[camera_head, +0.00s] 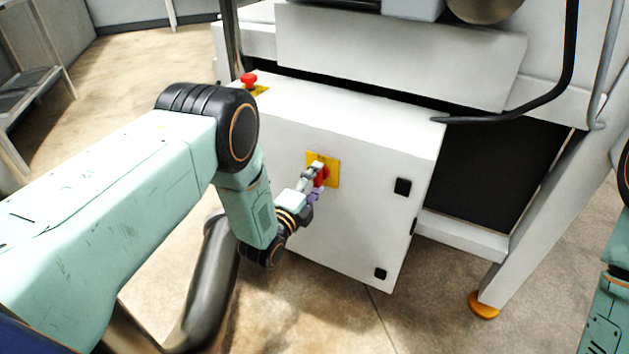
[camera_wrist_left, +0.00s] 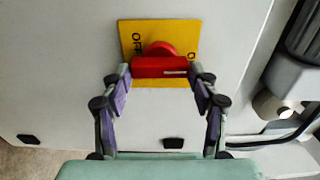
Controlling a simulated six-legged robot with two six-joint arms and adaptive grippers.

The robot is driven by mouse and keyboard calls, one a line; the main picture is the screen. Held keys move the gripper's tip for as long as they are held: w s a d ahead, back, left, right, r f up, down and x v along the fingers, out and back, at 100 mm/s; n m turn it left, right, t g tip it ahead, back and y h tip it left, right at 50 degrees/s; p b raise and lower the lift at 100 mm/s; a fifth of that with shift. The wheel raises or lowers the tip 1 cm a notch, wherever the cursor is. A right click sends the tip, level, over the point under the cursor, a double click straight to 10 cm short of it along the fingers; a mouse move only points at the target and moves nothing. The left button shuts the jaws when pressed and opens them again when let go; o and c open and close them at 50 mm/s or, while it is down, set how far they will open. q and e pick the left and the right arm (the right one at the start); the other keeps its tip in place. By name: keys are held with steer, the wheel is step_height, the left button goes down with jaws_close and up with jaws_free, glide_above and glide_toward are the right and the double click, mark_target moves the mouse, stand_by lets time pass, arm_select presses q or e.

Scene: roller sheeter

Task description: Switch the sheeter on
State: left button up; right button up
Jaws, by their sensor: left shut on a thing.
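The sheeter's control box (camera_head: 360,215) is a white cabinet in the middle of the head view. On its front is a yellow plate (camera_head: 331,164) with a red rotary switch (camera_head: 321,177). In the left wrist view the red switch (camera_wrist_left: 160,67) sits on the yellow plate (camera_wrist_left: 133,35), which bears partly hidden lettering. The switch handle lies sideways in that view. My left gripper (camera_head: 313,182) is at the switch; its fingers (camera_wrist_left: 160,77) are shut on the handle from both sides. My right gripper is not in view; only part of my right arm shows at the right edge.
A red emergency button (camera_head: 249,79) stands on top of the box at its left. A black bent bar (camera_head: 520,110) passes above the box at the right. A machine leg with an orange foot (camera_head: 483,305) stands at the right. A shelf (camera_head: 30,85) is far left; floor between is clear.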

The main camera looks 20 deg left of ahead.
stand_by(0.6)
arm_select(q)
steer(key=o, duration=1.1)
steer(key=shift+o, duration=0.2)
steer(key=s+a, duration=0.2)
steer(key=s, duration=0.9)
steer(key=shift+s+a, duration=0.15)
steer(key=shift+s, duration=0.25)
steer(key=w, duration=0.4)
steer(key=w+d, duration=0.1)
steer(key=w, duration=0.3)
steer(key=w+d, duration=0.1)
steer(key=w, duration=0.2)
steer(key=shift+w+d, duration=0.15)
steer(key=shift+w, duration=0.25)
